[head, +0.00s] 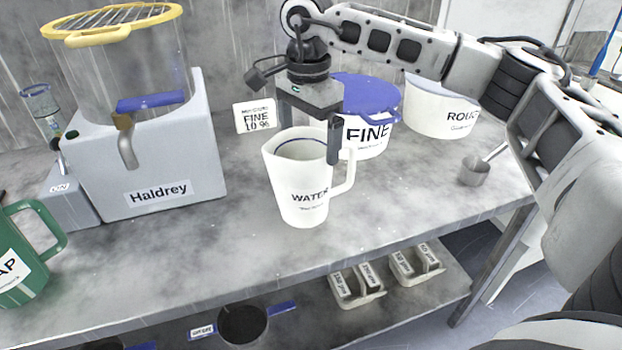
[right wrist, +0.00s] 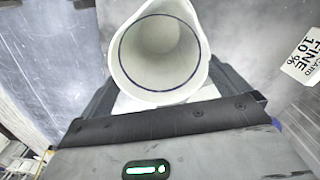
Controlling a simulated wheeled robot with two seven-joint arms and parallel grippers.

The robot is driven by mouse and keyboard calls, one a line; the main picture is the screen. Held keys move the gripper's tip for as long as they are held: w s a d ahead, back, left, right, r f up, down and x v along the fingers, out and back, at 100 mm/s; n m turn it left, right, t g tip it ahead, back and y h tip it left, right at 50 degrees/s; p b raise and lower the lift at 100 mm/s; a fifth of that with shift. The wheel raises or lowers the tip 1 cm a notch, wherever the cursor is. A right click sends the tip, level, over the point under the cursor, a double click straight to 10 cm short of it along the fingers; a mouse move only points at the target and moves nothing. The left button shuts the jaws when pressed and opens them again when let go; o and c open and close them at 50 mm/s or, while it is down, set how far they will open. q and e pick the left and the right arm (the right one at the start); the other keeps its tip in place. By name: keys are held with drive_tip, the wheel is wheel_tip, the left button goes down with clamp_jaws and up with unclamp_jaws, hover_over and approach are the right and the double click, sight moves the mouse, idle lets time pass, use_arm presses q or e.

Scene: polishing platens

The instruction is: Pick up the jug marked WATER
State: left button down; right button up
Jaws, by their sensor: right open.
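The white jug marked WATER (head: 300,180) stands upright on the grey bench, its handle to the right and its spout to the left. A blue line runs around its inside. My right gripper (head: 308,135) is open and points down over the jug, one finger in front of the rim near the handle side and the other partly hidden behind the jug. In the right wrist view the jug (right wrist: 158,50) shows from above, its open mouth between the fingers. I cannot tell whether the fingers touch it. My left gripper is not in view.
A green jug (head: 22,255) stands at the left edge. The Haldrey machine (head: 150,165) is behind left. A FINE tub (head: 368,135) with blue lid and a ROUGH tub (head: 440,108) stand behind right. A metal scoop (head: 474,172) lies right. The bench (head: 400,205) is clear front right.

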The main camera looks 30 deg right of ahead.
sight(309, 157)
drive_tip(key=f, duration=0.2)
drive_tip(key=f+p, duration=0.1)
drive_tip(key=f, duration=0.1)
drive_tip(key=shift+d+f, duration=0.2)
drive_tip(key=shift+f, duration=0.05)
drive_tip(key=shift+w+f, duration=0.1)
drive_tip(key=shift+f, duration=0.25)
drive_tip(key=shift+c, duration=0.3)
drive_tip(key=c, duration=1)
drive_tip(key=shift+o, duration=0.2)
